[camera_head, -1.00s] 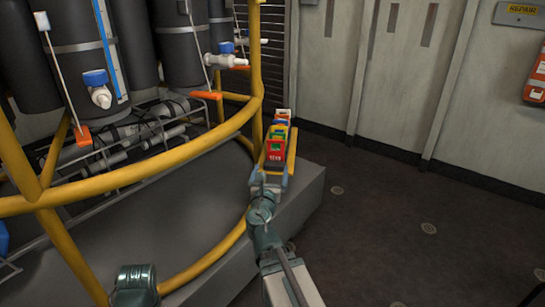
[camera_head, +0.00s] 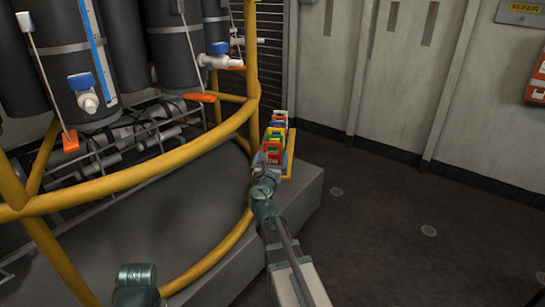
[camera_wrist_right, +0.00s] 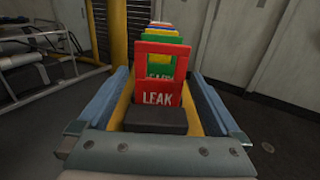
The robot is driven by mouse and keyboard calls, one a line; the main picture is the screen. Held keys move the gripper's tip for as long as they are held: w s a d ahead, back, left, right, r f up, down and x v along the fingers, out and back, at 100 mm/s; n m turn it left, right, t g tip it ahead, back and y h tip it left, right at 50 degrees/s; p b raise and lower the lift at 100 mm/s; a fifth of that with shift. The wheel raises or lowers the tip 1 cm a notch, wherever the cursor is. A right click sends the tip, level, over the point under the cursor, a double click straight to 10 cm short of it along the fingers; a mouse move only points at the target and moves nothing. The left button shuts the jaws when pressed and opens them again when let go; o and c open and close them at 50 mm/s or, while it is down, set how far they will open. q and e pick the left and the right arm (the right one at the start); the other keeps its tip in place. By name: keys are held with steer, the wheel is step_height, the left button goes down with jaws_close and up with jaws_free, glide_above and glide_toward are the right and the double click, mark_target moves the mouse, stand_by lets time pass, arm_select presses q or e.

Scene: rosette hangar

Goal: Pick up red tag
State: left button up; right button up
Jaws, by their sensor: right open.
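The red tag (camera_head: 272,157) is the nearest in a row of coloured tags at the end of the yellow railing. In the right wrist view the red tag (camera_wrist_right: 158,98) stands upright, with a cut-out window and the word LEAK below it. My right gripper (camera_wrist_right: 160,78) is open, with one blue finger on each side of the red tag; I cannot tell whether either touches it. In the head view my right gripper (camera_head: 269,171) is at the near end of the row and partly hides the red tag's lower part. My left gripper is not in view.
Green, yellow, blue and white tags stand close behind the red one in a yellow holder (camera_head: 291,152). The curved yellow railing (camera_head: 130,183) and dark tanks (camera_head: 60,60) are on the left. A grey plinth (camera_head: 305,195) lies below. Open floor (camera_head: 400,220) is on the right.

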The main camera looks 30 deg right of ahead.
steer(key=shift+x, duration=1.1)
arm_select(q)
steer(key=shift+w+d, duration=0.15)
arm_select(e)
steer(key=c, duration=1.2)
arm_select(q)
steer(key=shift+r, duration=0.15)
arm_select(e)
steer(key=shift+a+r, duration=0.1)
steer(key=shift+r, duration=0.05)
